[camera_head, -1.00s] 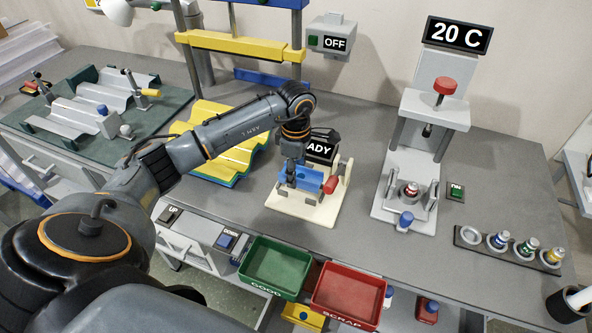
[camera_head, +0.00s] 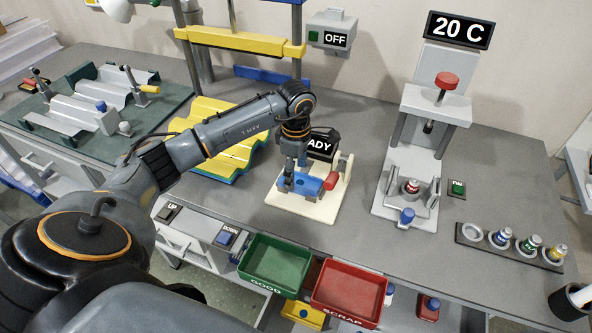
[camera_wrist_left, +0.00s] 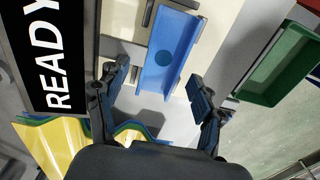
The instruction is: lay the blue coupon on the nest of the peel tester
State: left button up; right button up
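The blue coupon (camera_head: 310,186) lies on the cream-based peel tester (camera_head: 325,213), beside its red handle (camera_head: 331,181). In the left wrist view the coupon (camera_wrist_left: 172,45) is a blue channel with raised sides and a dark round spot. It seems to rest on the nest, which it mostly hides. My left gripper (camera_head: 288,184) is at the coupon's left end. In the left wrist view its two fingers (camera_wrist_left: 158,78) are spread, one on each side of the coupon's near end, with visible gaps. My right gripper is not in view.
The READY display (camera_head: 321,146) stands just behind the tester. Yellow corrugated sheets (camera_head: 222,135) lie to the left. A green GOOD bin (camera_head: 277,264) and red SCRAP bin (camera_head: 349,292) sit in front. A press with a 20 C display (camera_head: 459,33) stands to the right.

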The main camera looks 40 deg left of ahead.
pick_arm(q)
notch_tip(320, 180, up, 12)
dwell(0.7)
dwell(0.5)
